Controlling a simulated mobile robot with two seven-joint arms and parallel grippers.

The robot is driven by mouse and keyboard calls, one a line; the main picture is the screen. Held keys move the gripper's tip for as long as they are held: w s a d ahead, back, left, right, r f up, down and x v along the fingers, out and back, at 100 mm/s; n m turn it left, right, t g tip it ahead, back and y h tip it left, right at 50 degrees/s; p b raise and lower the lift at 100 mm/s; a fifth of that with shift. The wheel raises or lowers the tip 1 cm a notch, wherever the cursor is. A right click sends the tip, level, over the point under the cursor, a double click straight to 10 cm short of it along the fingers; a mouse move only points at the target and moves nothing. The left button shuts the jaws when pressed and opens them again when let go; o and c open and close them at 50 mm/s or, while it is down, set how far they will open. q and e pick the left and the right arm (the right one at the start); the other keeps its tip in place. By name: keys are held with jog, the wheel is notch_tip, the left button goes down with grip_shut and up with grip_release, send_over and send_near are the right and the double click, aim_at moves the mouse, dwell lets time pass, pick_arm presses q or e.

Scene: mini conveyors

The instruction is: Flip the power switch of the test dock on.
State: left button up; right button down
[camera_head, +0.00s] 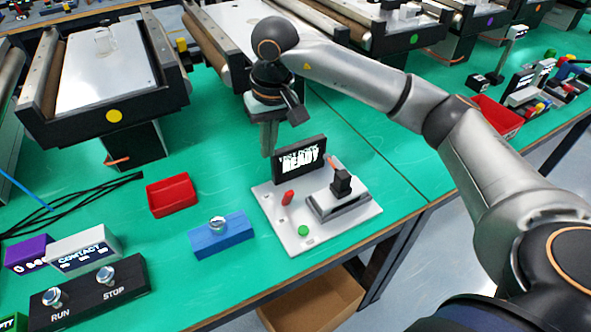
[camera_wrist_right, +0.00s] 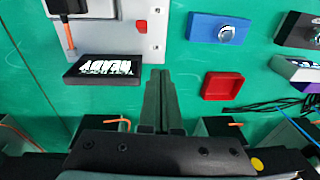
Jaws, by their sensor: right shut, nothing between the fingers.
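The test dock (camera_head: 269,211) is a light grey plate on the green table, also in the right wrist view (camera_wrist_right: 105,35). A small red switch (camera_head: 287,197) stands on the plate's left part, also in the wrist view (camera_wrist_right: 142,22). My right gripper (camera_head: 268,152) is shut and empty, pointing down behind and left of the display. In the wrist view its fingers (camera_wrist_right: 158,75) lie beside the display, apart from the switch. My left gripper is not in view.
The plate also bears a green button (camera_head: 303,231) and a black-topped grey fixture (camera_head: 341,202). Left of it are a blue block with a knob (camera_head: 221,236) and a red tray (camera_head: 171,195). Conveyors (camera_head: 115,75) line the back. The table edge is close in front.

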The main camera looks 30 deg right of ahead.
aim_at(287, 199)
jog(key=shift+h, duration=0.4)
jog(key=d+f, duration=0.1)
jog(key=f, duration=0.2)
jog(key=f+p, duration=0.1)
jog(key=f, duration=0.2)
jog(key=s+d+f, duration=0.1)
jog(key=f, duration=0.3)
jog(key=shift+d+p, duration=0.3)
jog(key=shift+p, duration=0.05)
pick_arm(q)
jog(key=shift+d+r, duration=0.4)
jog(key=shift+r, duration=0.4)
pick_arm(e)
jog(key=shift+s+f, duration=0.15)
jog(key=shift+s, duration=0.2)
